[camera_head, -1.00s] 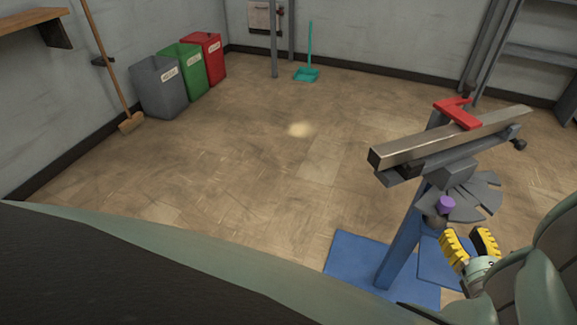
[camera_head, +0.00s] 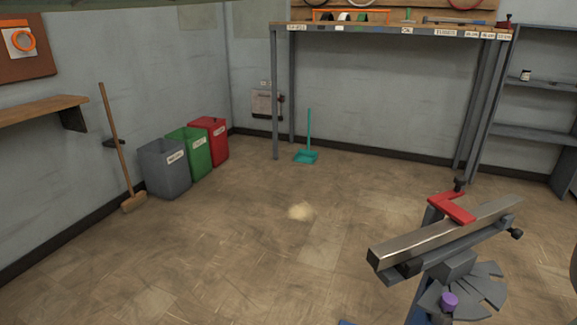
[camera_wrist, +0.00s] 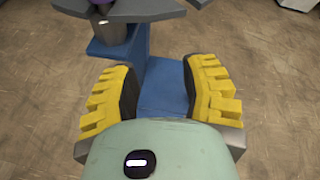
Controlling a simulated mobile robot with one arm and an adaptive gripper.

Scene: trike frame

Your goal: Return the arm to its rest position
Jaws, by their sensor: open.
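My gripper (camera_wrist: 158,95) shows in the wrist view with its two yellow ribbed fingers wide apart. Nothing is between them; the blue base of the stand (camera_wrist: 165,85) and the floor lie beyond. The head view does not show the gripper now. The stand in the head view carries a metal beam (camera_head: 440,240) with a red clamp piece (camera_head: 453,207) on it. Grey fan-shaped plates (camera_head: 475,290) and a purple knob (camera_head: 449,301) sit below the beam. In the wrist view the plates are at the top edge, beyond the fingertips.
Grey (camera_head: 166,169), green (camera_head: 188,152) and red (camera_head: 210,139) bins stand along the left wall beside a broom (camera_head: 115,150). A teal dustpan (camera_head: 306,156) is near the back workbench (camera_head: 380,31). Shelves (camera_head: 540,135) stand at the right.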

